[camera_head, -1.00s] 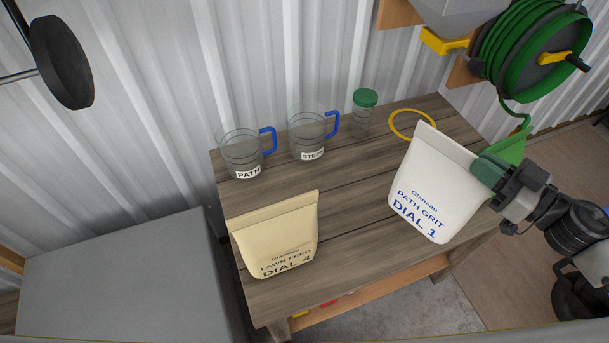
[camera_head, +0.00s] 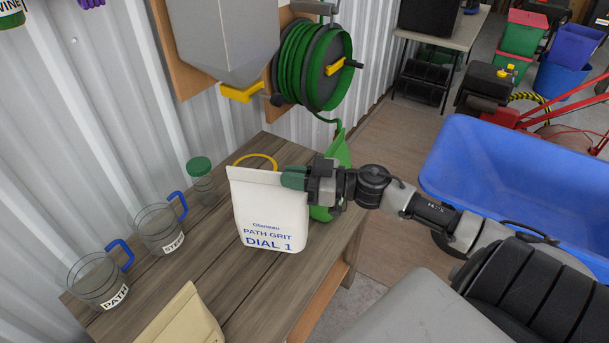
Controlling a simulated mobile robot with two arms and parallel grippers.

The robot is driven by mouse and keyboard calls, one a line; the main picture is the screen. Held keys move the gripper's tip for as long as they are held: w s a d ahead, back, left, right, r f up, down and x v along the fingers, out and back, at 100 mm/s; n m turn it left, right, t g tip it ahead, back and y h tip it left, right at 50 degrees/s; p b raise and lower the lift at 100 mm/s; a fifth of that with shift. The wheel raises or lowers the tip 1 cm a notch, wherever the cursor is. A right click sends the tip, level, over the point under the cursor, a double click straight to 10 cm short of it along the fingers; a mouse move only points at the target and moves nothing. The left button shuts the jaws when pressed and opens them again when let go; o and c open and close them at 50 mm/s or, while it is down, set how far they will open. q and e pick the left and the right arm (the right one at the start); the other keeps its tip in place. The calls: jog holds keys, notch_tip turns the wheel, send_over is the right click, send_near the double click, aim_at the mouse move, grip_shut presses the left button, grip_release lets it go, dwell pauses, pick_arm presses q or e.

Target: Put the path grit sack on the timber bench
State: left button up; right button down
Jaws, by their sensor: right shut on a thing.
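The path grit sack (camera_head: 268,212) is white with blue lettering that reads PATH GRIT DIAL 1. It appears upright over the right part of the timber bench (camera_head: 225,275). My right gripper (camera_head: 296,178) is shut on the upper right edge of the sack, with its arm coming in from the right. I cannot tell whether the sack's base touches the bench top. My left gripper is not in view.
A cream sack (camera_head: 182,322) stands at the bench front. Two clear jugs with blue handles, labelled PATH (camera_head: 97,283) and STEEP (camera_head: 160,230), and a green-lidded jar (camera_head: 201,182) line the wall side. A green hose reel (camera_head: 315,65) hangs behind. A blue tub (camera_head: 500,175) is at right.

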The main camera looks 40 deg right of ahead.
jog(key=w+f, duration=0.1)
jog(key=w, duration=0.2)
jog(key=w+a+f, duration=0.1)
jog(key=w, duration=0.1)
jog(key=shift+w+f, duration=0.25)
jog(key=shift+f, duration=0.1)
jog(key=shift+a+f, duration=0.1)
jog(key=shift+f, duration=2.1)
jog(key=c, duration=1.5)
grip_release()
jog(key=shift+s+f, duration=0.1)
jog(key=shift+f, duration=0.05)
jog(key=shift+o, duration=1.3)
jog(key=b+v, duration=0.2)
jog(key=v, duration=1)
